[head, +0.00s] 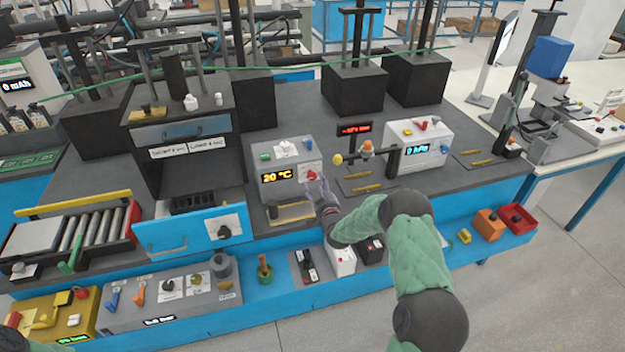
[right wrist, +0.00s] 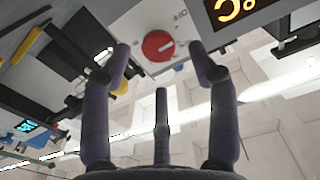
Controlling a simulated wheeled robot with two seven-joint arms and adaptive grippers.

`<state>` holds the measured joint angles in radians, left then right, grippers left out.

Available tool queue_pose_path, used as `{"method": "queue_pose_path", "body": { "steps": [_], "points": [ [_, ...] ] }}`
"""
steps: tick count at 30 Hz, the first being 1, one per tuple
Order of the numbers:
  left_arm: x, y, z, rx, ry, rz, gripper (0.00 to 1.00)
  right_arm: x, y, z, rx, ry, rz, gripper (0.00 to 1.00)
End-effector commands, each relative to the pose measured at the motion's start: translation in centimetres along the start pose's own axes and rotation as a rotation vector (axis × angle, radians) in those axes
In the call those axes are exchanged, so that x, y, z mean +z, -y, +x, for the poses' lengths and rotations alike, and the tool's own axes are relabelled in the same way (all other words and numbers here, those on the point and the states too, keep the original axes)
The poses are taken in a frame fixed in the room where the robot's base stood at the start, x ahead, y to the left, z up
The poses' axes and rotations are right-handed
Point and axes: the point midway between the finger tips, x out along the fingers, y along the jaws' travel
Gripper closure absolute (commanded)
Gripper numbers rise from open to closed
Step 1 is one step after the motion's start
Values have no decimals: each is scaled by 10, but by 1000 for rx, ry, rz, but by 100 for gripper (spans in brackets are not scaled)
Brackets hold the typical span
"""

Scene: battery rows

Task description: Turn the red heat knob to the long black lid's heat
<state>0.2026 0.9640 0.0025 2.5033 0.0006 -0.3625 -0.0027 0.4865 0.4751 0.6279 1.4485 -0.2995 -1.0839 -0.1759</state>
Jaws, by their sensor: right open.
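The red heat knob (right wrist: 158,46) is on the front face of a grey heater box (head: 284,150); in the head view the red knob (head: 312,176) is partly covered by my gripper. The box's display (head: 278,177) reads 20 °C. My right gripper (head: 318,188) is in front of the knob; in the right wrist view the open fingers (right wrist: 160,60) stand on either side of the knob, apart from it. The knob carries a pale pointer mark. I cannot make out a long black lid. My left gripper is not in view.
A white box with a blue display (head: 418,143) stands to the right, beside a small red-lit display (head: 355,129). An open blue drawer (head: 190,234) juts out at the left. A lower blue shelf (head: 290,290) with small devices runs below the knob.

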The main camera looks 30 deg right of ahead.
Motion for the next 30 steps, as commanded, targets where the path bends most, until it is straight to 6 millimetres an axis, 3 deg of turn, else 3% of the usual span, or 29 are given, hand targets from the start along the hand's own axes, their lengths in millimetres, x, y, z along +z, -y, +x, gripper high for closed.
{"method": "queue_pose_path", "body": {
  "steps": [3,9,20,26,30],
  "points": [
    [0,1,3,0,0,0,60,1,0,19,0,-1,0,40],
    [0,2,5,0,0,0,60,0,0,36,0,-1,0,40],
    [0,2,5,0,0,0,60,0,0,40,0,1,1,40],
    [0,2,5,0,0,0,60,0,0,40,0,1,0,95],
    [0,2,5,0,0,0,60,-1,0,40,0,-1,0,96]
  ]
}}
